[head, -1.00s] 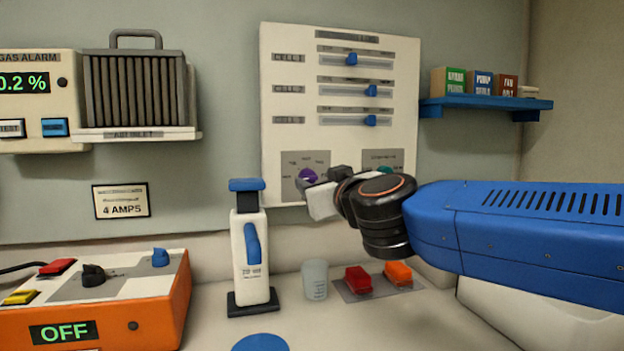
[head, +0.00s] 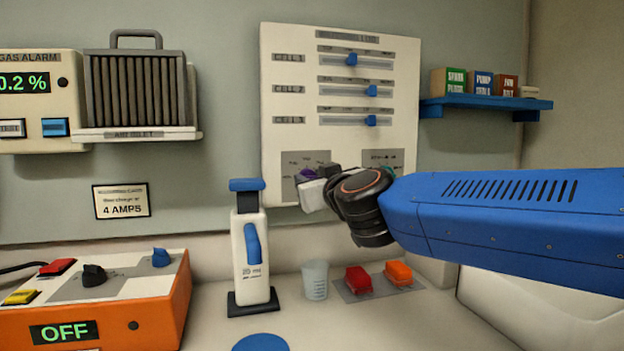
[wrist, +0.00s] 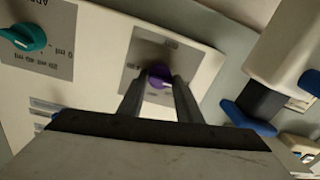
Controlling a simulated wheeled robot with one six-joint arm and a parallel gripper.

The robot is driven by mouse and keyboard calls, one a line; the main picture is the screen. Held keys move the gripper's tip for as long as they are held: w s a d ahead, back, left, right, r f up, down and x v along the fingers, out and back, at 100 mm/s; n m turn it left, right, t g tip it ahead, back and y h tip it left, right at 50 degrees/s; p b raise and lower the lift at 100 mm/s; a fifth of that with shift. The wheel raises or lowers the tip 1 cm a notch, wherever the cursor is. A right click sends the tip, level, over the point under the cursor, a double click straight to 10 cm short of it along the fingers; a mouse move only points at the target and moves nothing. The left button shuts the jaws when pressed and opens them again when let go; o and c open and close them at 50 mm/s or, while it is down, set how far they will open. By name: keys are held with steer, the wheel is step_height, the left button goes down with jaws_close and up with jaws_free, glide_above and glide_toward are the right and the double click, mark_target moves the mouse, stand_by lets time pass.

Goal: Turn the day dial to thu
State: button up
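The purple dial (wrist: 158,77) sits on a grey plate (wrist: 138,55) low on the white wall panel (head: 395,95). I take it for the day dial; its lettering is too blurred to read, and its pointer direction is unclear. In the wrist view my gripper (wrist: 160,88) has its fingers apart, one on each side of the purple dial. I cannot tell whether they touch it. In the head view my gripper (head: 306,184) is in front of the dial and hides most of it. A teal dial (wrist: 25,38) is on the neighbouring plate.
Three blue sliders (head: 371,91) are above on the panel. A white dispenser (head: 249,250) with a blue top stands below left of my gripper. A beaker (head: 315,280) and red and orange pieces (head: 358,280) rest on the counter. A blue shelf (head: 485,103) is at right.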

steer(key=shift+m, duration=0.4)
steer(key=m, duration=0.9)
steer(key=m+h, duration=0.1)
steer(key=m, duration=0.8)
steer(key=f+m+t+h, duration=0.1)
steer(key=m, duration=0.8)
stand_by(0.5)
steer(key=o, duration=1)
steer(key=shift+m, duration=0.3)
steer(key=shift+r, duration=0.1)
